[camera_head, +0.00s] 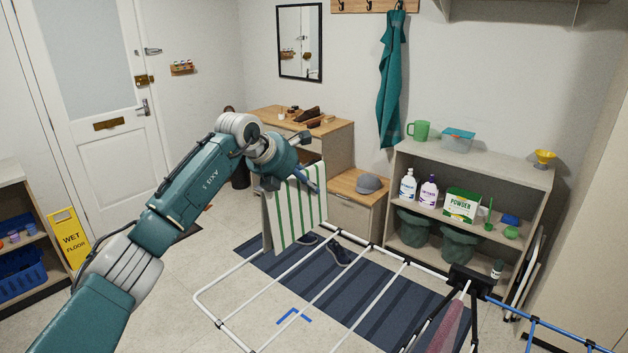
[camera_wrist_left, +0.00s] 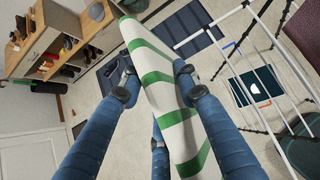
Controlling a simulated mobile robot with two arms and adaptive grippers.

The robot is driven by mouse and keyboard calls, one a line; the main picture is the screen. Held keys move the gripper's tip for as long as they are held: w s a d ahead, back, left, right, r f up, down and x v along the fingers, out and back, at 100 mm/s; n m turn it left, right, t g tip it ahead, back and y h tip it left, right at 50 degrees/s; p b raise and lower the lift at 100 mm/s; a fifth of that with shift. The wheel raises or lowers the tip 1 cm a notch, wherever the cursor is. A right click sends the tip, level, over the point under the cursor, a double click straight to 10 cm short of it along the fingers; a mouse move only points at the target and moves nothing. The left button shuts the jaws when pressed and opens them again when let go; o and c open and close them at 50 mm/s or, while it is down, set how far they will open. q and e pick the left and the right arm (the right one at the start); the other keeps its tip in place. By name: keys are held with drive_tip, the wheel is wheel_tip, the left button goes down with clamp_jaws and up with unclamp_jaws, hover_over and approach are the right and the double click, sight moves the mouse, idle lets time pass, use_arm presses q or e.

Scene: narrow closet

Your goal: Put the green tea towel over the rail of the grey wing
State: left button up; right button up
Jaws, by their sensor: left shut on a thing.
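The green tea towel (camera_head: 297,215), white with green stripes, hangs folded from my left gripper (camera_head: 308,180) in the head view. In the left wrist view the towel (camera_wrist_left: 165,90) runs between the blue fingers of my left gripper (camera_wrist_left: 155,85), which are closed on it. The pale grey-white wing (camera_head: 313,284) of the drying rack spreads low across the front of the head view, with several parallel rails. The towel hangs by the wing's far left corner; I cannot tell whether its lower edge touches a rail. My right gripper is not in view.
A blue wing (camera_head: 545,325) and a dark pink cloth (camera_head: 447,325) are at the rack's right. A striped dark mat (camera_head: 370,300) and shoes (camera_head: 338,254) lie beneath the rails. Shelving (camera_head: 480,168) and a low cabinet (camera_head: 357,205) stand behind.

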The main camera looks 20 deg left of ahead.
use_arm(q)
drive_tip(key=shift+s+d+r+b, duration=0.15)
drive_tip(key=shift+s+d+b, duration=0.05)
drive_tip(key=shift+s, duration=0.4)
drive_tip(key=shift+s+d+r+b, duration=0.1)
drive_tip(key=shift+s+d+b, duration=0.1)
drive_tip(key=shift+s, duration=0.4)
drive_tip(key=shift+s+d+b, duration=0.2)
drive_tip(key=shift+s+d, duration=0.1)
drive_tip(key=shift+d, duration=0.2)
drive_tip(key=shift+s+d+b, duration=0.15)
drive_tip(key=shift+s+d, duration=0.15)
drive_tip(key=shift+d, duration=0.2)
drive_tip(key=s+d+f+b, duration=0.1)
drive_tip(key=s+d, duration=0.1)
drive_tip(key=d, duration=0.5)
drive_tip(key=shift+d+f+b, duration=0.3)
drive_tip(key=shift+d+b, duration=0.05)
drive_tip(key=shift+d, duration=0.05)
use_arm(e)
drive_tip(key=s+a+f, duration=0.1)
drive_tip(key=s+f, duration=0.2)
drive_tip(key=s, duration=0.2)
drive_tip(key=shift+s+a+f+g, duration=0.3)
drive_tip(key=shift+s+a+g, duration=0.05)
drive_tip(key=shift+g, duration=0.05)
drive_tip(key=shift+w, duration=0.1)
